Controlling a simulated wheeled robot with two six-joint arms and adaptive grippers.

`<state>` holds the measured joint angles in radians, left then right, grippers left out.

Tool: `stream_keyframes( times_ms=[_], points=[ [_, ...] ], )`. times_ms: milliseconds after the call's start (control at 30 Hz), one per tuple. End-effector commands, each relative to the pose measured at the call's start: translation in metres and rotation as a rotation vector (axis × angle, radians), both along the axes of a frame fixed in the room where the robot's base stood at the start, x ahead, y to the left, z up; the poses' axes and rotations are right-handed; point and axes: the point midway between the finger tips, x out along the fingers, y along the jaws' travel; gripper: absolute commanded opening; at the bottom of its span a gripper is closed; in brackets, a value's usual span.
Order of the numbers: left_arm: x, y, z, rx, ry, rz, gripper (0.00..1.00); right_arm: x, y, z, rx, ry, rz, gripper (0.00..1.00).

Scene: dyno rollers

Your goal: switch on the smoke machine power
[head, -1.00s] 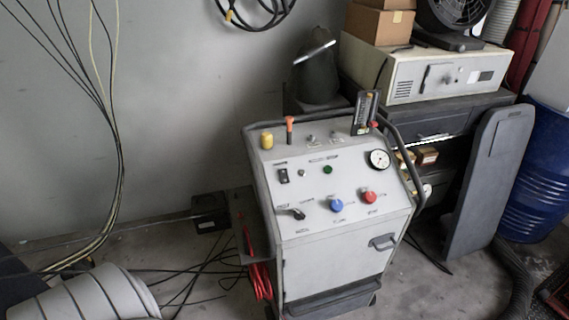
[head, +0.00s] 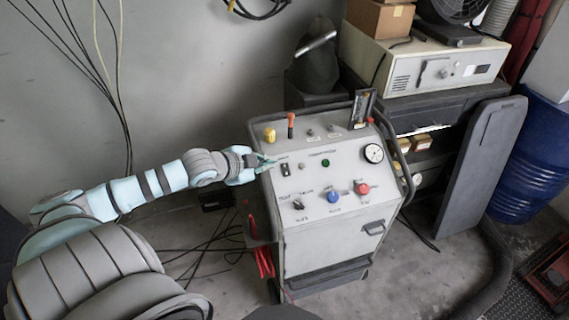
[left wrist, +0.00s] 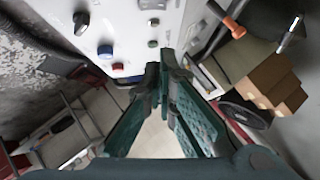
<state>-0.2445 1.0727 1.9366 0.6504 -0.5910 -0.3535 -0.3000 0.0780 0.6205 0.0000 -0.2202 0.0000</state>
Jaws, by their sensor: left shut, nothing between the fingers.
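The smoke machine (head: 325,245) is a pale grey wheeled cart with a sloped control panel. A black rocker switch (head: 285,170) sits at the panel's upper left; a dark switch (left wrist: 153,4) shows at the top edge of the left wrist view. My left gripper (head: 268,163) is shut and empty at the panel's left edge, just left of the rocker switch. I cannot tell whether it touches the panel. In the left wrist view its fingers (left wrist: 164,72) meet at the tips. The switch position is too small to read. My right gripper is not in view.
The panel also carries a green button (head: 325,162), a blue knob (head: 333,196), a red knob (head: 362,188), a black lever (head: 298,203), a gauge (head: 373,153) and an orange handle (head: 291,124). Cables (head: 205,245) lie on the floor left. A blue barrel (head: 535,155) stands right.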

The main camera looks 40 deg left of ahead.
Motion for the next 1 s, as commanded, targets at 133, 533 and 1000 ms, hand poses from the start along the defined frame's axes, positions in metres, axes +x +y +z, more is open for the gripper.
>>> stream_keyframes(
  times_ms=[133,533,1000],
  points=[
    [0.007,0.001,-0.006,-0.002,-0.004,0.008,0.00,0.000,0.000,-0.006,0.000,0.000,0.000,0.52],
    [0.072,-0.005,-0.051,-0.008,-0.002,0.007,0.00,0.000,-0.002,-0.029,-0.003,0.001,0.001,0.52],
    [0.096,0.014,-0.090,-0.001,-0.001,0.003,0.00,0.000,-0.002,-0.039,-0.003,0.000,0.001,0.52]
  ],
)
